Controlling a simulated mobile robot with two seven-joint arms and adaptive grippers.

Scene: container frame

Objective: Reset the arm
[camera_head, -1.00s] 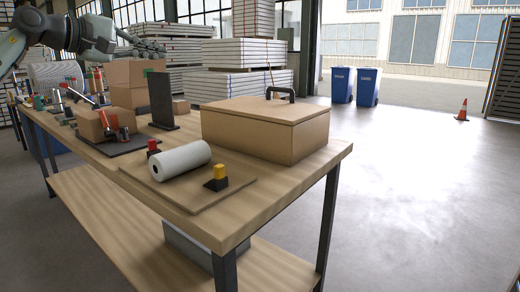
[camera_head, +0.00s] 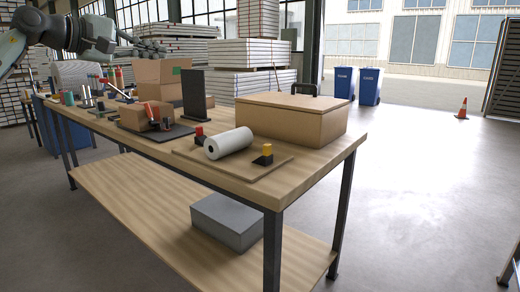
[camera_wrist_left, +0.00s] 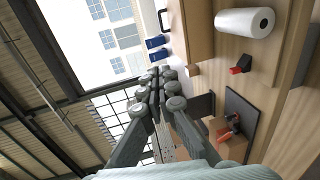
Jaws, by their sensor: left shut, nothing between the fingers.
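My left arm comes in at the upper left of the head view, with its left gripper (camera_head: 150,48) raised above and behind the workbench (camera_head: 300,180). The gripper is shut and empty. In the left wrist view its fingers (camera_wrist_left: 160,92) lie close together, with nothing between them. The fingers are clear of the boxes on the bench. My right gripper does not show in either view.
On the bench are a large cardboard box (camera_head: 290,118), a white roll (camera_head: 228,143), a black upright plate (camera_head: 194,95) and smaller boxes (camera_head: 155,80). A grey box (camera_head: 226,222) sits on the lower shelf. Open floor lies right, with blue bins (camera_head: 369,86) and a cone (camera_head: 462,108).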

